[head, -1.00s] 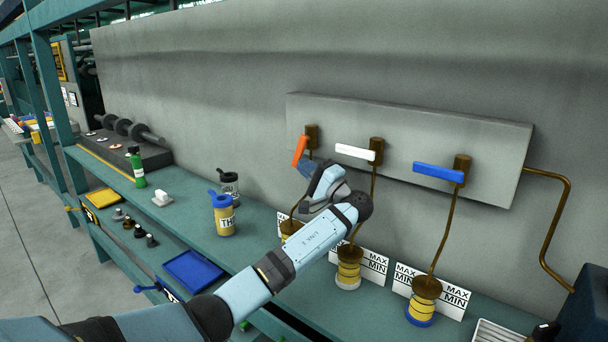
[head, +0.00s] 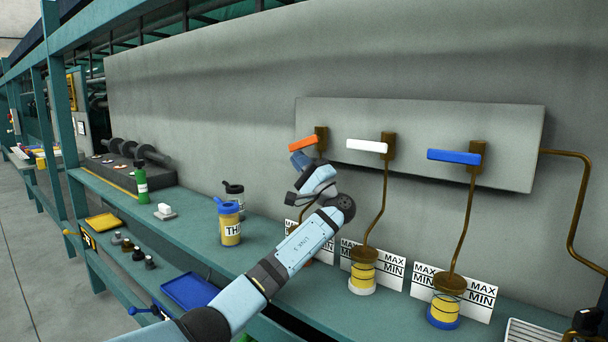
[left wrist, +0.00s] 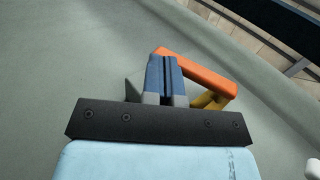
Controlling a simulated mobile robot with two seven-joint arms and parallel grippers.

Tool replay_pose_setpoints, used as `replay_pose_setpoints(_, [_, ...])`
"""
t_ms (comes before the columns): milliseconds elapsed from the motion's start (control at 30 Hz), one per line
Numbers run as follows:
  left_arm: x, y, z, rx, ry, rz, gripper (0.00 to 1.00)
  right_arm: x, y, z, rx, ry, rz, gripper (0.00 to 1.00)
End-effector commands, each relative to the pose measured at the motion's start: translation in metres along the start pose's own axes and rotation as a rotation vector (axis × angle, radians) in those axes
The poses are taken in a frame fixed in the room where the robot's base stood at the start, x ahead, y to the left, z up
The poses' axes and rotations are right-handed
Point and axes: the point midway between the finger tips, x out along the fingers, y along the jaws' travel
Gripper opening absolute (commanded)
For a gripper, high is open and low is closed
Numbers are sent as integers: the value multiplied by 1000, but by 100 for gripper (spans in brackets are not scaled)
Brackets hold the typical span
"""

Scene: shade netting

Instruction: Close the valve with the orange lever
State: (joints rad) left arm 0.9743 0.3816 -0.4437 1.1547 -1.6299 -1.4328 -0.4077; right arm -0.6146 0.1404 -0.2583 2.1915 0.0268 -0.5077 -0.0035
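The orange lever (head: 303,144) sits on the leftmost brown valve (head: 321,138) of the grey wall panel. It points left and is close to level, much like the white and blue levers. My left gripper (head: 300,160) is just below the orange lever, at its free end. In the left wrist view its two blue fingers (left wrist: 163,76) are together with nothing seen between them. The orange lever (left wrist: 200,73) runs behind and to the right of the fingertips there; I cannot tell whether they touch.
A white lever (head: 367,146) and a blue lever (head: 454,157) are to the right on the same panel (head: 420,118). Brown pipes run down to yellow pots (head: 362,277) beside MAX/MIN cards. Bottles (head: 229,222) stand left of my arm on the green shelf (head: 190,222).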

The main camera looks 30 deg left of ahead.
Motion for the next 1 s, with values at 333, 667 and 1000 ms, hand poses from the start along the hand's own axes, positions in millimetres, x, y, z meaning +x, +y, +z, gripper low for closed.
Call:
replay_pose_setpoints(333, [10, 0, 0, 0, -1, 0, 0, 2, -4, 0, 11, 21, -11, 0])
replay_pose_setpoints(667, [12, 0, 0, 0, -1, 1, 0, 1, -4, -4, 13, 29, -13, 0])
replay_pose_setpoints(1000, [11, -1, 0, 0, 0, 1, 0, 2, -2, -1, 10, 22, -10, 0])
